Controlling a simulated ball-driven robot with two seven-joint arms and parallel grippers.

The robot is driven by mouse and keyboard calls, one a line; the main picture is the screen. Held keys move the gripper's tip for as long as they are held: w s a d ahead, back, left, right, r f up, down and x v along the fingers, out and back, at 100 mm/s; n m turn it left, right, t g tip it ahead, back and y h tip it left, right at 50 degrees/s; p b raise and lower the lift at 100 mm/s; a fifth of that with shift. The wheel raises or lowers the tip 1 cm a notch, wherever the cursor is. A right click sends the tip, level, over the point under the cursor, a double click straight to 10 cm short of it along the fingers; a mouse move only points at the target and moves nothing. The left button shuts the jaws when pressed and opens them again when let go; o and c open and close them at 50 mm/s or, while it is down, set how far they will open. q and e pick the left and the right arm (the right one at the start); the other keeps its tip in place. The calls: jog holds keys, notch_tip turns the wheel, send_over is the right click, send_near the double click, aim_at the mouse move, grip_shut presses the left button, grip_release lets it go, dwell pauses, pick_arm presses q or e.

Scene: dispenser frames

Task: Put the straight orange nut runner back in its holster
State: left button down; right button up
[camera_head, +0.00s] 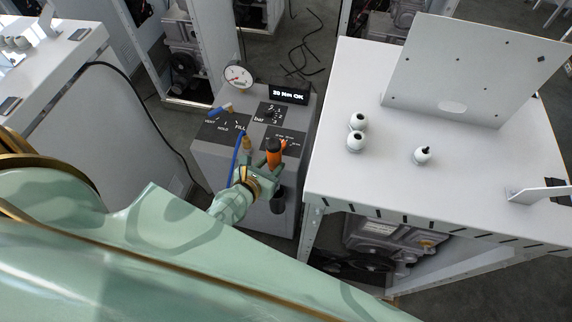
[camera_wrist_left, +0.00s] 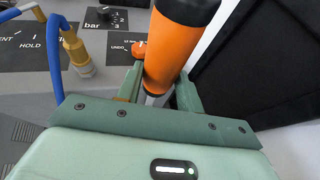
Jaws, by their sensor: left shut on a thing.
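The straight orange nut runner (camera_head: 274,157) has a dark end cap and stands roughly upright beside the grey cabinet's top. My left gripper (camera_head: 267,176) is shut on it. In the left wrist view the orange body (camera_wrist_left: 172,55) sits between the fingers of my left gripper (camera_wrist_left: 160,85), with a grey metal part below. A dark cup that looks like the holster (camera_head: 278,201) is on the cabinet's front, just below the gripper. The tool's lower end is hidden, so I cannot tell whether it is inside the cup. My right gripper is not in view.
The grey cabinet (camera_head: 212,160) carries a gauge (camera_head: 237,76), a display reading "20 Nm OK" (camera_head: 288,94), a blue-handled valve (camera_head: 222,110) and a blue hose (camera_head: 236,160). A white table (camera_head: 390,180) with several white knobs stands close at right.

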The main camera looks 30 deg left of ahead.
pick_arm(q)
notch_tip(320, 180, down, 18)
jog(key=b, duration=1.5)
jog(key=shift+w+r, duration=0.1)
jog(key=c, duration=0.9)
grip_release()
jog(key=shift+f, duration=0.2)
jog(key=shift+r, duration=0.1)
